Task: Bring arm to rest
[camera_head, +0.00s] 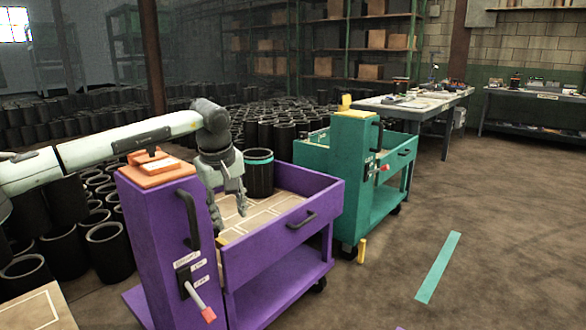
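My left arm comes in from the left edge and reaches over the purple cart (262,262). My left gripper (229,212) points down above the cart's tray, and its fingers look apart with nothing between them. A black sleeve with a teal band (259,175) stands upright in the tray at its far side, just beyond the gripper. The gripper's contact with the sleeve cannot be made out. My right gripper is out of view.
A teal cart (349,185) stands behind and right of the purple one. Many black sleeves (110,252) crowd the floor at left and behind. A workbench (415,106) stands at the back right. The floor at the right is open, with a teal stripe (438,268).

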